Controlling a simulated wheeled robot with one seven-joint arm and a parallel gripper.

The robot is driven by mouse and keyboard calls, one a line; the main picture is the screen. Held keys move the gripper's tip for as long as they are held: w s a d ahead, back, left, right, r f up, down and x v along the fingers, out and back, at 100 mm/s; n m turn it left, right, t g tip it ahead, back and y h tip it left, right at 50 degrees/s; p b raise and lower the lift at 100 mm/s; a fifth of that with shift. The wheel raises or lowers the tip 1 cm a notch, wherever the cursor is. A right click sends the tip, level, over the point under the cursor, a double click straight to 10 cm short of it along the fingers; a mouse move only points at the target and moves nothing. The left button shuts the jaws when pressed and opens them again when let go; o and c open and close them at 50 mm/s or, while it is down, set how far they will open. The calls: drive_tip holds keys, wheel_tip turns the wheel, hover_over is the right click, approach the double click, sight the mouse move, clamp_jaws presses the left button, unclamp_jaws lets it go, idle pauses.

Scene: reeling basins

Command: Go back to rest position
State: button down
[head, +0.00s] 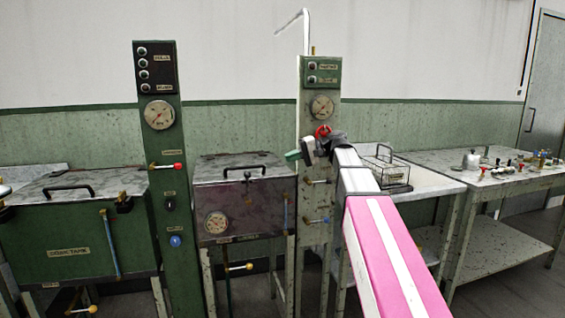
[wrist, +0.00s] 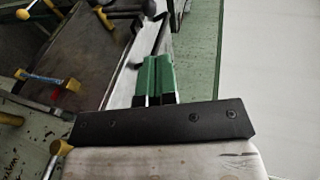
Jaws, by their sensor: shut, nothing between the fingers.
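In the wrist view the closed fingers (wrist: 157,75) point away from the camera, past a black bar. The fingers appear clear of the column and the nearby lidded basin, though the exact gap cannot be told. My wrist and arm hide part of the column and the bench behind them.
A lidded basin (head: 245,195) stands between the two columns. A green tank (head: 80,240) and a taller-looking column (head: 167,205) are on the left. A wire basket (head: 393,178) sits on the right bench. A table (head: 450,163) at far right holds several small items.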

drive_tip(key=s+d+f+m+t+h, duration=0.1)
drive_tip(key=s+d+f+m+h, duration=0.15)
drive_tip(key=f, duration=1.15)
drive_tip(key=s+d+f+m+t+h, duration=0.1)
drive_tip(key=s+d+f+h, duration=0.2)
drive_tip(key=f, duration=1)
drive_tip(key=s+d+f+n+h, duration=0.1)
drive_tip(key=s+d+f+h, duration=0.3)
drive_tip(key=f, duration=0.7)
drive_tip(key=s+d+f+n+g+h, duration=0.1)
drive_tip(key=s+d+f+h, duration=0.4)
drive_tip(key=f, duration=0.6)
drive_tip(key=s+d, duration=0.2)
drive_tip(key=s, duration=0.1)
drive_tip(key=shift+s+d, duration=0.2)
drive_tip(key=shift+s, duration=0.2)
drive_tip(key=c, duration=1.8)
unclamp_jaws()
